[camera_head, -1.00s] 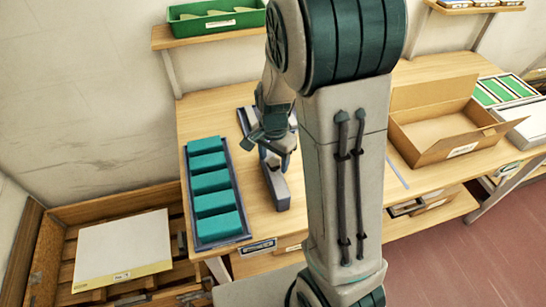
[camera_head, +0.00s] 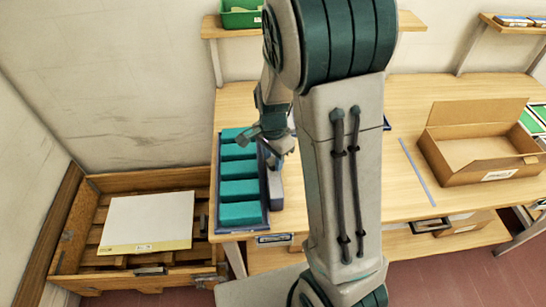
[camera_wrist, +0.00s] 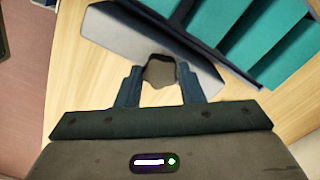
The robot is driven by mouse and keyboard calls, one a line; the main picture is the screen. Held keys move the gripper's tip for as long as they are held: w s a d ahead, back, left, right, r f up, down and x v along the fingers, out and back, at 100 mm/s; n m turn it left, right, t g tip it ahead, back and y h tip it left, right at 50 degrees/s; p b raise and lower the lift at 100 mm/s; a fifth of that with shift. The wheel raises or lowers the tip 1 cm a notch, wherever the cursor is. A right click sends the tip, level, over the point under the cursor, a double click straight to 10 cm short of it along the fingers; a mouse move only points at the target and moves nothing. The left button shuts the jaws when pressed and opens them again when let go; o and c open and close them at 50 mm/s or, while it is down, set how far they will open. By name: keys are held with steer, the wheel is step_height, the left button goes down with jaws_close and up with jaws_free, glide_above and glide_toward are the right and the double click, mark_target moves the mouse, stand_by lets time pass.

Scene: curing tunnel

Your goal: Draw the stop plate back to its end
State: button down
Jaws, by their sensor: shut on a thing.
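My gripper (camera_head: 270,146) is low over the left part of the bench and partly hidden by my arm in the head view. In the wrist view its two fingers (camera_wrist: 160,86) are shut on a small dark knob (camera_wrist: 160,70) at the edge of a grey plate (camera_wrist: 190,70). I take this plate for the stop plate. In the head view a grey block-like piece (camera_head: 276,190), seemingly the same part, shows below the gripper. It lies close beside the navy tray (camera_head: 266,213) of teal blocks (camera_head: 239,190). Whether they touch is unclear.
An open cardboard box (camera_head: 470,172) and a thin grey strip (camera_head: 418,172) lie on the bench (camera_head: 405,205) to the right. A wooden crate (camera_head: 75,262) with a pale flat sheet (camera_head: 148,220) stands at left. A shelf with a green bin (camera_head: 241,18) is above.

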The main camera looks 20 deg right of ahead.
steer(key=shift+a, duration=0.15)
steer(key=c, duration=1.3)
jaws_free()
steer(key=o, duration=0.3)
steer(key=shift+a, duration=0.2)
steer(key=shift+o, duration=0.2)
steer(key=shift+d, duration=0.15)
steer(key=shift+r, duration=0.15)
step_height(320, 180, up, 14)
steer(key=b, duration=0.1)
steer(key=shift+f, duration=0.2)
